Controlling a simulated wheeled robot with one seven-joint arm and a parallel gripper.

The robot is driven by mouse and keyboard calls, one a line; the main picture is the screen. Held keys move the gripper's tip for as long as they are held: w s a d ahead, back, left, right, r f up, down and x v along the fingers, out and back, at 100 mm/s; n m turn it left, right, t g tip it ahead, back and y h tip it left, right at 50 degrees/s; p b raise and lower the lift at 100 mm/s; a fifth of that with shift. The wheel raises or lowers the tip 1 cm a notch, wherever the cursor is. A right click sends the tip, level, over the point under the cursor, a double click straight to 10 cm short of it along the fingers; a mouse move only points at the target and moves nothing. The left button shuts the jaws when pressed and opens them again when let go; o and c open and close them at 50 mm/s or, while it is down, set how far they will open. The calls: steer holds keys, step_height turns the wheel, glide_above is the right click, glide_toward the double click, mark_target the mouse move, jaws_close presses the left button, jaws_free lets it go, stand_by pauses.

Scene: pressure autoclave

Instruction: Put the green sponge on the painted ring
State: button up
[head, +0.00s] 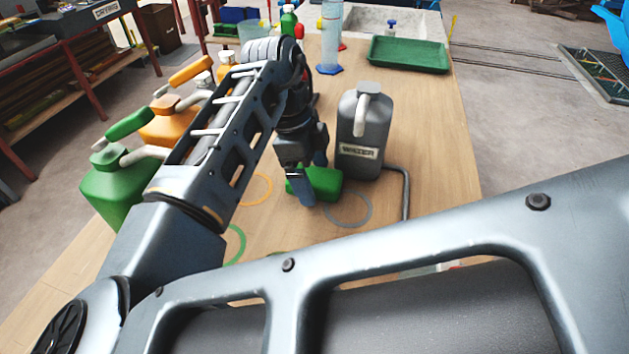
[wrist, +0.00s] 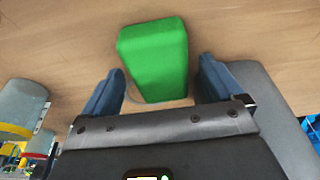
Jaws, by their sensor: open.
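The green sponge (head: 326,184) lies on the wooden table below my gripper (head: 311,178). My gripper is open. In the wrist view the sponge (wrist: 153,55) shows between and beyond the two fingers, with gaps on both sides. A grey painted ring (head: 347,227) is on the table just right of and nearer than the sponge; its middle looks bare. An orange ring (head: 268,190) and a green ring (head: 242,246) are also painted on the table, both partly hidden by my arm.
A grey jug labelled water (head: 360,140) stands close behind the sponge and grey ring. A bent grey rod (head: 406,195) lies to their right. Green (head: 110,190) and orange (head: 165,125) jugs stand left. A green tray (head: 408,55) is at the back. The table's right strip is clear.

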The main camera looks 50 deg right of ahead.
steer(key=shift+c, duration=0.2)
steer(key=c, duration=1.1)
